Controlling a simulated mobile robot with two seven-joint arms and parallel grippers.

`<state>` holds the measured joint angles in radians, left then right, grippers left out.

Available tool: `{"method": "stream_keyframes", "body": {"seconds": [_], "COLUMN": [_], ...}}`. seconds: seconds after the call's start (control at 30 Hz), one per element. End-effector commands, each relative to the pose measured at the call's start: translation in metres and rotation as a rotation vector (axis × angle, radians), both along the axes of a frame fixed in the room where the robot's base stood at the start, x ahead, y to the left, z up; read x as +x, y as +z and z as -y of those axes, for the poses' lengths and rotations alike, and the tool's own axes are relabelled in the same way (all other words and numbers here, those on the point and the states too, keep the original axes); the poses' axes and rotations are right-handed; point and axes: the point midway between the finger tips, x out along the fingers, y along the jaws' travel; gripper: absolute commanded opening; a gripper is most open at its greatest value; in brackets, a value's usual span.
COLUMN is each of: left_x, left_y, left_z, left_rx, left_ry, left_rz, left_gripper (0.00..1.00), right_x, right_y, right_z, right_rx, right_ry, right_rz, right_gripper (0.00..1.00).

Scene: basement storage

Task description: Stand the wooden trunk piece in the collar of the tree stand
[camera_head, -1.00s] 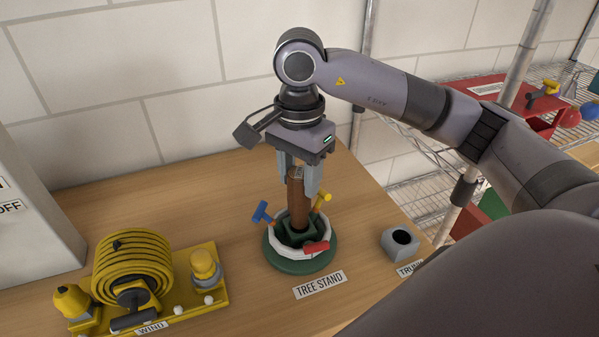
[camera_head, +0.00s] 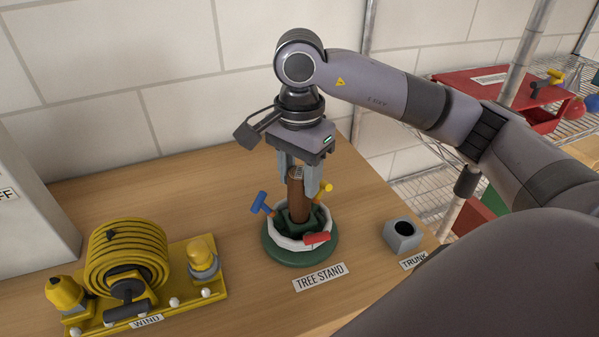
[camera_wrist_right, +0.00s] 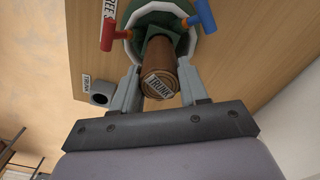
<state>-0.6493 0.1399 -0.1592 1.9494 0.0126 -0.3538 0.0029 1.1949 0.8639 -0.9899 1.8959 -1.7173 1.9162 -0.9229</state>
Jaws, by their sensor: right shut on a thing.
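The brown wooden trunk piece (camera_head: 299,205) is upright between the fingers of my right gripper (camera_head: 304,183), which is shut on it near its top. The trunk's lower end is inside the ring of the green and white tree stand (camera_head: 272,250), at the green collar (camera_head: 285,215); whether it touches the bottom is hidden. The stand has blue, red and yellow handles around the ring. The wrist view shows the trunk's labelled top end (camera_wrist_right: 160,84) between the fingers, with the stand (camera_wrist_right: 205,45) beyond. My left gripper is not in view.
A grey holder with a round hole (camera_head: 402,236) stands right of the stand by a TRUNK label. A yellow winder with a coiled hose (camera_head: 128,262) is at the left. A grey box stands far left. Wire shelves with a red bin are behind right.

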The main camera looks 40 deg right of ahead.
Motion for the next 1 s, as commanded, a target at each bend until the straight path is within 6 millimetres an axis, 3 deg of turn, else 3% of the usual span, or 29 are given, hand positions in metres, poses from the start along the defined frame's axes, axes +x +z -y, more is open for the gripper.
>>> {"method": "stream_keyframes", "body": {"seconds": [0.77,0.8,0.83,0.87,1.0], "left_x": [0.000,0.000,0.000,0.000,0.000], "left_y": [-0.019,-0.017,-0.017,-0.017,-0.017], "left_z": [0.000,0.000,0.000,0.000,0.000], "left_rx": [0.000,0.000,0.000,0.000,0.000], "left_ry": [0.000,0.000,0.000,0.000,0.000], "left_rz": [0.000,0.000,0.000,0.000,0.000], "left_gripper": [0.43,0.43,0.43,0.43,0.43], "right_x": [0.000,0.000,0.000,0.000,0.000], "right_y": [-0.021,-0.019,-0.019,-0.019,-0.019], "right_z": [0.000,0.000,0.000,0.000,0.000], "right_rx": [0.000,0.000,0.000,0.000,0.000], "right_ry": [0.000,0.000,0.000,0.000,0.000], "right_rz": [0.000,0.000,0.000,0.000,0.000], "right_gripper": [0.07,0.57,0.66,0.73,0.73]}}
